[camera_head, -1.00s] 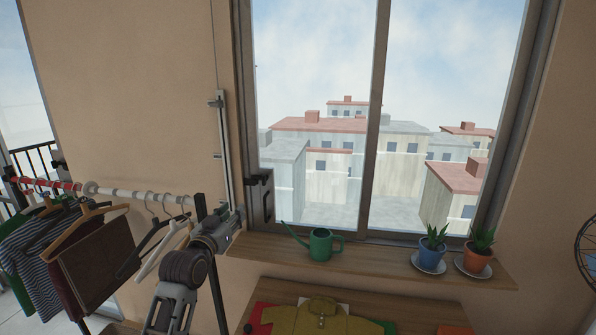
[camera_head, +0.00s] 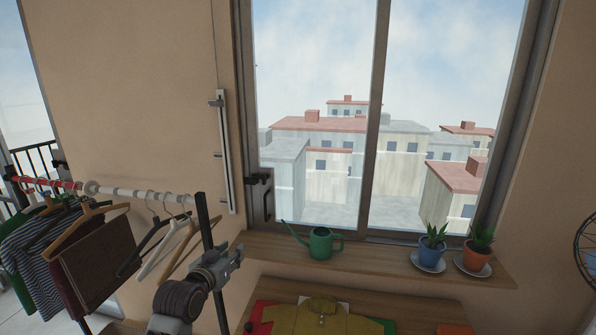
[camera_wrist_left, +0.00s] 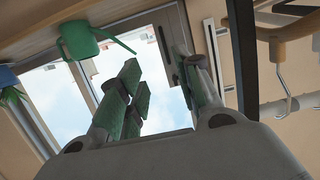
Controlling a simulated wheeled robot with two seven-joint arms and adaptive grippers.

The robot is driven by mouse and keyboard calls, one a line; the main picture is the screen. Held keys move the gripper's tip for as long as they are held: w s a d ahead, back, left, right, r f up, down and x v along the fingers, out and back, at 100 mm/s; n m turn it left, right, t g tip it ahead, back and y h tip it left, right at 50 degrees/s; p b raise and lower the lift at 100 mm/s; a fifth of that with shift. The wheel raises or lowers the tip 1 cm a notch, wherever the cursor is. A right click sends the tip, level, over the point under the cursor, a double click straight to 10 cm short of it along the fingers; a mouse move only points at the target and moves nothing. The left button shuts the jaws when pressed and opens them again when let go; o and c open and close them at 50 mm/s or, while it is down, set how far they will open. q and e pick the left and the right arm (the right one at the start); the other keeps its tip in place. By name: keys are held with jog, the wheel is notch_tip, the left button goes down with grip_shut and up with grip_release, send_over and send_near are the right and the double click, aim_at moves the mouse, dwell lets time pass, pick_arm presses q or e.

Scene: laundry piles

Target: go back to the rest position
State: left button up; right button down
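My left gripper (camera_head: 236,252) is in the head view at lower left, just left of the window sill and right of the clothes rack. The left wrist view shows its two fingers with green pads (camera_wrist_left: 163,92) spread apart, with only window and sky between them. It holds nothing. My right gripper and right arm are not in view.
A clothes rail (camera_head: 130,193) with hangers and clothes stands at left. A green watering can (camera_head: 321,244) and two potted plants (camera_head: 432,250) stand on the sill (camera_head: 380,262). Below is a table (camera_head: 400,300) with a folded mustard shirt (camera_head: 318,318).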

pick_arm(q)
jog(key=s+a+f+g+y, duration=0.1)
jog(key=s+f+g, duration=0.5)
jog(key=s+f, duration=0.8)
jog(key=s+a+f+g+y, duration=0.1)
jog(key=s+f+g, duration=0.25)
jog(key=s, duration=0.55)
jog(key=s+a+f+g+y, duration=0.1)
jog(key=s+f+g, duration=0.1)
jog(key=s+f, duration=0.5)
jog(key=s+f+g+b, duration=0.1)
jog(key=s+f, duration=0.2)
jog(key=f, duration=1.3)
jog(key=s+f, duration=0.2)
jog(key=f, duration=1.4)
jog(key=s+a+f+b, duration=0.1)
jog(key=s+a+f, duration=0.1)
jog(key=s+f, duration=0.8)
jog(key=s+a+f+g, duration=0.1)
jog(key=s+a+f, duration=0.1)
jog(key=s+f, duration=0.9)
jog(key=shift+s+b, duration=0.35)
jog(key=shift+s, duration=0.35)
jog(key=shift+w+f, duration=0.1)
jog(key=shift+w, duration=0.05)
